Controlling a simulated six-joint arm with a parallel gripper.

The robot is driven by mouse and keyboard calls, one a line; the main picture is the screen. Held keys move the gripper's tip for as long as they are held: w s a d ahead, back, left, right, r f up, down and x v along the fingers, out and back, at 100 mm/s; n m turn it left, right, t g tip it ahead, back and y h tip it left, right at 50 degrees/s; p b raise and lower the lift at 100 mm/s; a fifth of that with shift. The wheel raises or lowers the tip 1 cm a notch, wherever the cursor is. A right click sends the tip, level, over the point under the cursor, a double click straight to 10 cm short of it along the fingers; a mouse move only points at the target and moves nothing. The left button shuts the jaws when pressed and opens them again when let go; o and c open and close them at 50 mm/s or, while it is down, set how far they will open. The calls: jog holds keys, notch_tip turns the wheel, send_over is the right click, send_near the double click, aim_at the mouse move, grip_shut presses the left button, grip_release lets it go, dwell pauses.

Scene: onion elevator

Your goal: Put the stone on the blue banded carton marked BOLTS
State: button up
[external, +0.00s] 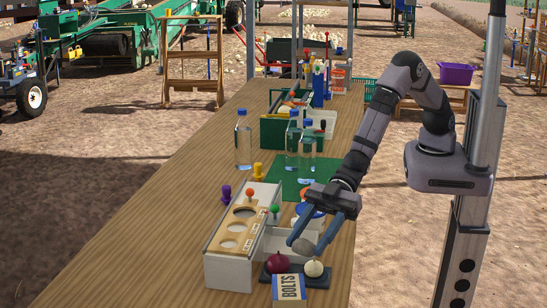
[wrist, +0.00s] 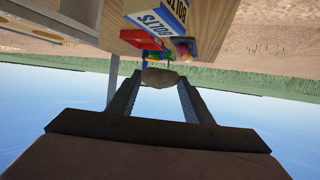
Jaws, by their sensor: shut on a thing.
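The carton marked BOLTS (external: 288,287), white with blue bands, stands at the near end of the table in the external view. It also shows at the top of the wrist view (wrist: 160,20). My gripper (external: 305,242) is above and behind the carton, angled down. It is shut on the stone, a grey-tan lump (wrist: 160,77) held between the fingertips in the wrist view. In the external view the stone (external: 304,246) is small and partly hidden by the fingers. The stone is apart from the carton.
A red onion (external: 277,264) and a white onion (external: 314,268) sit on a dark holder right behind the carton. A grey box with a holed wooden top (external: 237,238) stands to the left. Clear bottles (external: 243,140) stand farther back. The table's left side is bare.

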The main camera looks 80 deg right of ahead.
aim_at(293, 283)
jog(key=shift+r, duration=1.1)
jog(key=shift+w+a+f+b, duration=0.15)
jog(key=shift+w+a+b, duration=0.25)
jog(key=shift+b, duration=0.45)
jog(key=w+a+b, duration=0.1)
jog(key=b, duration=0.1)
jog(key=shift+w+a+b, duration=0.25)
jog(key=shift+a+b, duration=0.1)
jog(key=shift+a, duration=0.05)
jog(key=shift+w+a+f+b, duration=0.1)
jog(key=shift+w+f+b, duration=0.1)
jog(key=shift+f, duration=2.15)
jog(key=shift+w+a+f+b, duration=0.1)
jog(key=shift+f+b, duration=0.05)
jog(key=shift+f, duration=2.15)
jog(key=shift+f, duration=0.1)
jog(key=shift+f, duration=0.15)
jog(key=o, duration=1.3)
